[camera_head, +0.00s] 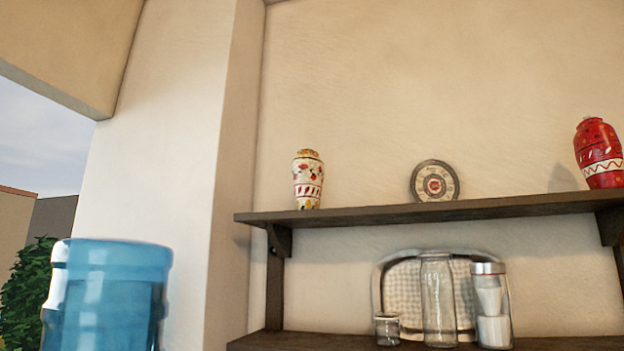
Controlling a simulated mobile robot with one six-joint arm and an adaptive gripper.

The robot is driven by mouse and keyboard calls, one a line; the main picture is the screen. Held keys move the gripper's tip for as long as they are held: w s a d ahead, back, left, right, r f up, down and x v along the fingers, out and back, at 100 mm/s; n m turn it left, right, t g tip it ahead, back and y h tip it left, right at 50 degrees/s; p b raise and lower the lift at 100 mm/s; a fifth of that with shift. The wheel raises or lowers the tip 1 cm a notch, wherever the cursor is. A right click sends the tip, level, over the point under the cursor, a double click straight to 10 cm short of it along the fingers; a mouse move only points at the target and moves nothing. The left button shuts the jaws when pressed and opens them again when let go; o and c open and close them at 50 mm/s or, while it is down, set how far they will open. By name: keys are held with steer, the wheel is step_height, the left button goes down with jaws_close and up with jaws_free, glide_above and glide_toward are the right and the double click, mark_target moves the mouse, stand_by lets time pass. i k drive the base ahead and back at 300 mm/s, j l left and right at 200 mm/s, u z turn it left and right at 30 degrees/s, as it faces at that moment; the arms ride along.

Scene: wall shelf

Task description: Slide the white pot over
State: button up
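A white pot (307,182) with red and yellow painted patterns and a tan top stands upright near the left end of the upper shelf (420,212). A red pot (599,155) with a white zigzag band stands at the right of the same shelf, cut close by the picture edge. My gripper is not in view.
A round dial (434,182) stands on the upper shelf between the pots, with bare shelf on both sides. On the lower shelf (310,341) are a small jar (387,329), a tall glass jar (438,300), a shaker (491,306) and a tray (402,285). A blue water bottle (106,295) is at lower left.

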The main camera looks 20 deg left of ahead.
mark_target(307, 170)
steer(key=i+u, duration=0.15)
steer(key=u, duration=0.35)
steer(key=i+u, duration=0.15)
steer(key=u, duration=0.3)
steer(key=i+u, duration=0.1)
steer(key=u, duration=0.4)
steer(key=i+l+u, duration=0.1)
steer(key=u, duration=0.35)
